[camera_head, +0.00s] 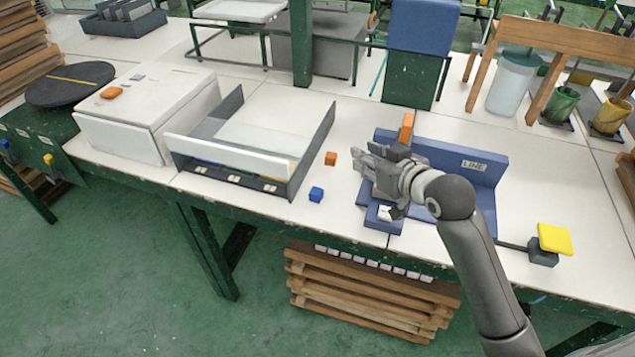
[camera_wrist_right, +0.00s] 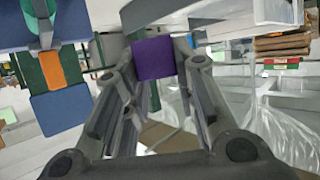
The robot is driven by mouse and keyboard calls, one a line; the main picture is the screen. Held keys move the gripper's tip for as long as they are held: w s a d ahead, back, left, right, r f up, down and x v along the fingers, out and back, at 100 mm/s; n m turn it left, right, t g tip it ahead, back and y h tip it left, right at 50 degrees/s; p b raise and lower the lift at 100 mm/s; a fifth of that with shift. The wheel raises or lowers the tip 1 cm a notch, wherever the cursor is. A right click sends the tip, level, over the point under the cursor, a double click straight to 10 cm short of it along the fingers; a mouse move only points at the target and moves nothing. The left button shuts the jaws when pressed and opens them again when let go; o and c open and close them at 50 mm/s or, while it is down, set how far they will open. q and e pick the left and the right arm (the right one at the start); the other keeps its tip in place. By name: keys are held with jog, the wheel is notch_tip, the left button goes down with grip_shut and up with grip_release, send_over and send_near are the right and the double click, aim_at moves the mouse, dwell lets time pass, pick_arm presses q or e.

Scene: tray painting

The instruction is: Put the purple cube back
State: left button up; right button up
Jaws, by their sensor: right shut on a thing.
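My right gripper (camera_head: 362,163) is above the table, in front of the blue fixture. In the right wrist view, its fingers are closed on a purple cube (camera_wrist_right: 153,59) at the fingertips. The head view does not clearly show this cube, as the gripper hides it. An orange cube (camera_head: 331,158) and a blue cube (camera_head: 316,194) sit apart on the white table, left of the gripper. A grey holder (camera_head: 320,140) with a white panel and numbered labels on its front ledge stands left of them. My left gripper is out of view.
The blue fixture (camera_head: 485,168) stands behind my right gripper, with an orange block (camera_head: 407,126) above its back edge. A white box (camera_head: 140,115) is at left. A yellow pad (camera_head: 555,238) is at right.

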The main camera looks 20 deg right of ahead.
jog(key=w+a+f, duration=0.1)
jog(key=w+f, duration=0.2)
jog(key=w, duration=0.1)
jog(key=w+a+f, duration=0.2)
jog(key=w+f, duration=0.1)
jog(key=w, duration=0.1)
jog(key=w+a+f, duration=0.1)
jog(key=w+f, duration=0.2)
jog(key=w, duration=0.1)
jog(key=shift+w+a+f+b, duration=0.1)
jog(key=shift+a+b, duration=0.1)
jog(key=shift+b, duration=0.1)
jog(key=shift+w+f, duration=0.15)
jog(key=shift+f, duration=0.05)
notch_tip(320, 180, down, 3)
jog(key=shift+w+f, duration=0.1)
jog(key=shift+f, duration=0.1)
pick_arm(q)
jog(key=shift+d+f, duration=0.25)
pick_arm(e)
jog(key=shift+a, duration=0.1)
